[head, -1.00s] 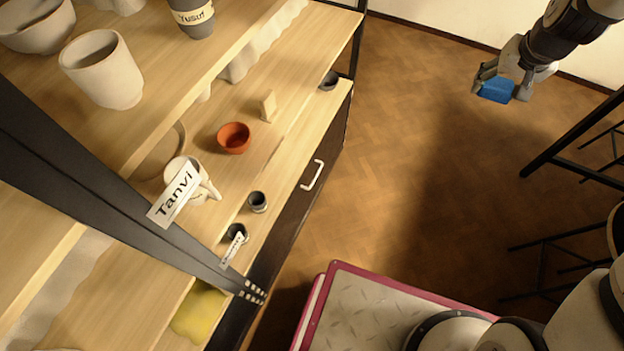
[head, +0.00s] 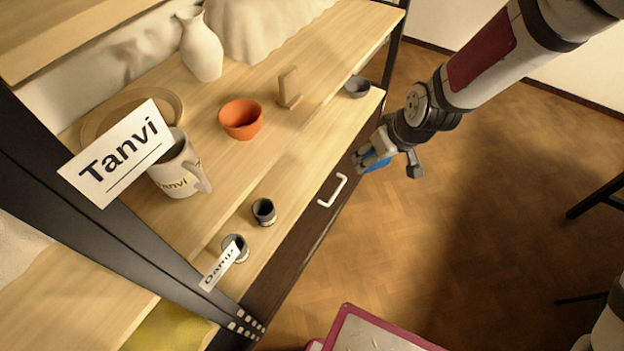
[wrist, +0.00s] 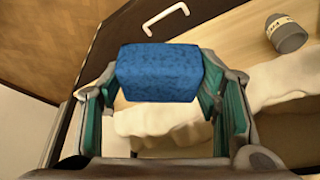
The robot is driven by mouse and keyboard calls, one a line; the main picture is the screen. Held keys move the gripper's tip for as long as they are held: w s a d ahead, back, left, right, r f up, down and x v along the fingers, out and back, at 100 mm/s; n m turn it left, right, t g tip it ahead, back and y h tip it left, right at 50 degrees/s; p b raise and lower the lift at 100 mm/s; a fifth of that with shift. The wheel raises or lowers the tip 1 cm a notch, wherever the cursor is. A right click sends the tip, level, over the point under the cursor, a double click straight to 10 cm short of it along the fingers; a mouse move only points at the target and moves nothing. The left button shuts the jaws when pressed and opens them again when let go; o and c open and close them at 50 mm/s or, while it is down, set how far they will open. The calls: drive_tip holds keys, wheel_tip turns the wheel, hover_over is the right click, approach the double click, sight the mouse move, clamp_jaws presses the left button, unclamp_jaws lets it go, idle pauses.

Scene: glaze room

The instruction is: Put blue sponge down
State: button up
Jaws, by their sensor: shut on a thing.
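The blue sponge (wrist: 160,74) is a block held between the two fingers of my gripper (wrist: 160,95) in the wrist view. In the head view my gripper (head: 388,165) is shut on the sponge (head: 378,160), which is partly hidden by the fingers. It hangs in front of the shelf's front edge, to the right of the white drawer handle (head: 332,190). The sponge looks clear of any surface.
Bare shelf lies between the bowl and the front edge.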

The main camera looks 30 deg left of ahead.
drive_tip(key=s+a+f+n+g+y+b, duration=0.1)
drive_tip(key=s+a+f+n+g+b, duration=0.1)
drive_tip(key=s+a+f+n+b, duration=0.4)
drive_tip(key=s+a+f+b, duration=0.5)
drive_tip(key=s+a+f, duration=0.1)
drive_tip(key=f, duration=0.3)
drive_tip(key=shift+n, duration=0.4)
drive_tip(key=b, duration=0.2)
hover_over(303, 174)
drive_tip(key=s+d, duration=0.1)
drive_tip(key=d, duration=0.1)
drive_tip(key=shift+s+f, duration=0.1)
drive_tip(key=shift+f, duration=0.7)
drive_tip(key=f, duration=0.1)
drive_tip(key=w+f+b, duration=0.1)
drive_tip(key=shift+a+f, duration=0.2)
drive_tip(key=shift+f, duration=0.35)
drive_tip(key=shift+f, duration=0.15)
